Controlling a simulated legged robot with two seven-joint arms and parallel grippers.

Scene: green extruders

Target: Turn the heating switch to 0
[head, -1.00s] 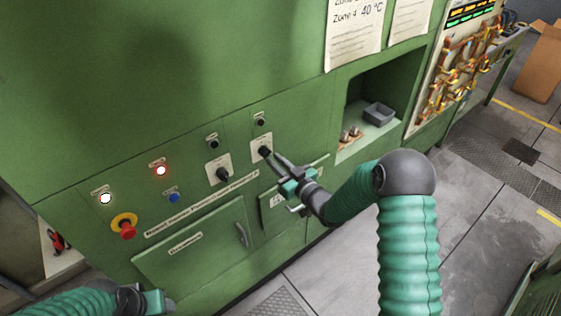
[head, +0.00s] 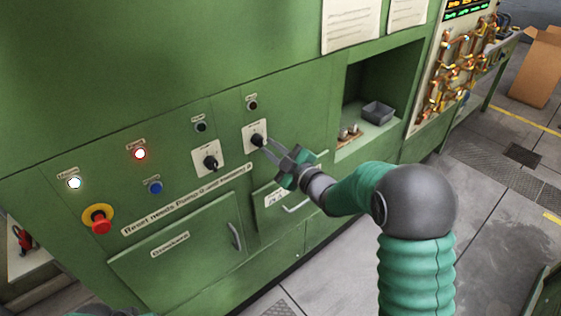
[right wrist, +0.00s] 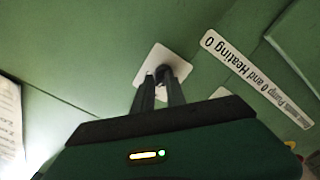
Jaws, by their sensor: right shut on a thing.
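Two black rotary switches sit on white plates in the green panel: a left one (head: 211,162) and a right one (head: 257,139). Their small labels are too small to read, so I cannot tell from them which is heating. My right gripper (head: 264,143) is at the right switch, its two fingers closed on the sides of the knob. In the right wrist view the fingers (right wrist: 160,80) meet the dark knob in front of its white plate (right wrist: 153,59) and partly hide it. The knob's exact setting is unclear. Only a sliver of my left arm shows at the bottom edge.
A drawer handle (head: 296,207) is below my right gripper.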

